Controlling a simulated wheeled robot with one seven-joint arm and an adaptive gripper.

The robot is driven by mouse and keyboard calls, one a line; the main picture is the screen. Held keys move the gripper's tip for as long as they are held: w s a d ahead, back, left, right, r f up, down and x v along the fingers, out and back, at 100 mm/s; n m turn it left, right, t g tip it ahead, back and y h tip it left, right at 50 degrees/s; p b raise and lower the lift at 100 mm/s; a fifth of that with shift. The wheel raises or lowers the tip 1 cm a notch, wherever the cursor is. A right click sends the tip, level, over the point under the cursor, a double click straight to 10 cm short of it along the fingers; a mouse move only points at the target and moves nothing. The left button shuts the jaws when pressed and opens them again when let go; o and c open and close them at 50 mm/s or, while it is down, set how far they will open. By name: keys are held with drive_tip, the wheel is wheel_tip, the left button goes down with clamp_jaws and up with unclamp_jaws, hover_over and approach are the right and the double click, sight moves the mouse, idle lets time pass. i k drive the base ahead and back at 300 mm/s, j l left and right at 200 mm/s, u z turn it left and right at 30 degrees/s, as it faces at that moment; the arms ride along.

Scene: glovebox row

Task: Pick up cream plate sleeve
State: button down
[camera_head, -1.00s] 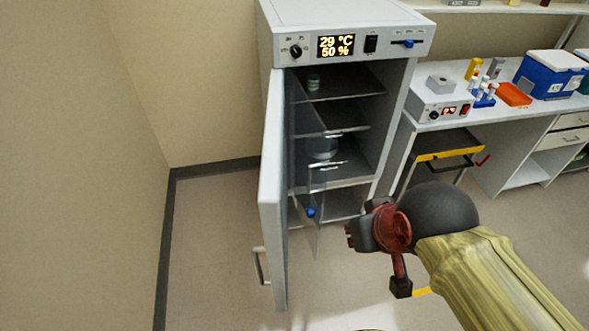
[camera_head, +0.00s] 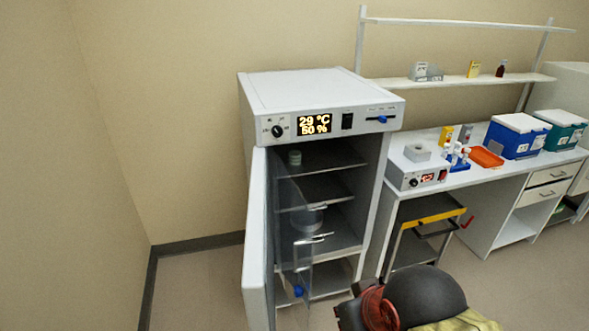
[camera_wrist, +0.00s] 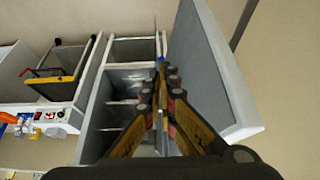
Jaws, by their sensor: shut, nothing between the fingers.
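No cream plate sleeve is clearly identifiable. A small pale, greenish cylinder (camera_head: 295,157) stands on the top shelf of the open incubator (camera_head: 320,92); it is too small to name surely. A rounded translucent item (camera_head: 308,218) sits on a lower shelf behind the clear inner door (camera_head: 292,240). My gripper shows in the wrist view (camera_wrist: 164,78) with its fingers together and nothing between them, pointing along the incubator's open front. In the head view only part of my wrist shows at the bottom edge; the fingers are not clear there.
The incubator's white outer door (camera_head: 257,245) stands open at the left, also right of my fingers in the wrist view (camera_wrist: 205,65). The bench (camera_head: 475,185) holds a blue cooler (camera_head: 516,137) and an orange tray (camera_head: 486,157).

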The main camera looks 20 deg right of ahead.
sight(294, 156)
drive_tip(key=i+l+u, duration=0.2)
drive_tip(key=i+l, duration=0.25)
drive_tip(key=i, duration=0.2)
drive_tip(key=i+l+u, duration=0.2)
drive_tip(key=i+l, duration=0.35)
drive_tip(key=i, duration=0.05)
